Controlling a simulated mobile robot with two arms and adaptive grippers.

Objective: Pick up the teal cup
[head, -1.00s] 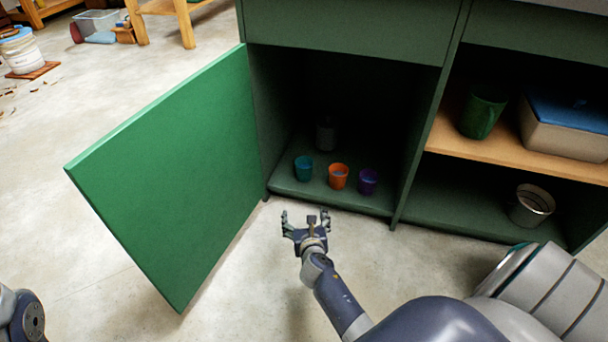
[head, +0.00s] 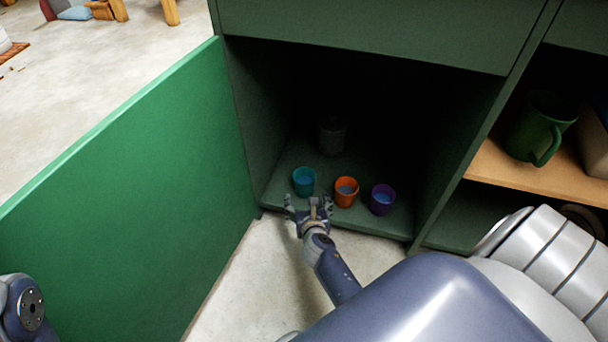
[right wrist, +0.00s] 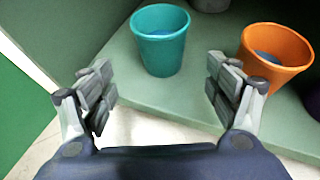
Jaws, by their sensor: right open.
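The teal cup (head: 304,181) stands upright on the cabinet's bottom shelf, leftmost of three cups, near the front edge. In the right wrist view the teal cup (right wrist: 160,40) is ahead of my right gripper (right wrist: 157,88), beyond the fingertips and roughly between their lines. My right gripper (head: 308,204) is open and empty at the shelf's front edge, just in front of the teal cup and apart from it. My left gripper is not in view; only part of my left arm shows at the lower left.
An orange cup (head: 346,192) stands close to the right of the teal cup, then a purple cup (head: 382,200). A grey container (head: 332,136) stands behind them. The open green door (head: 130,190) bounds the left. A green mug (head: 540,128) sits on the right-hand shelf.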

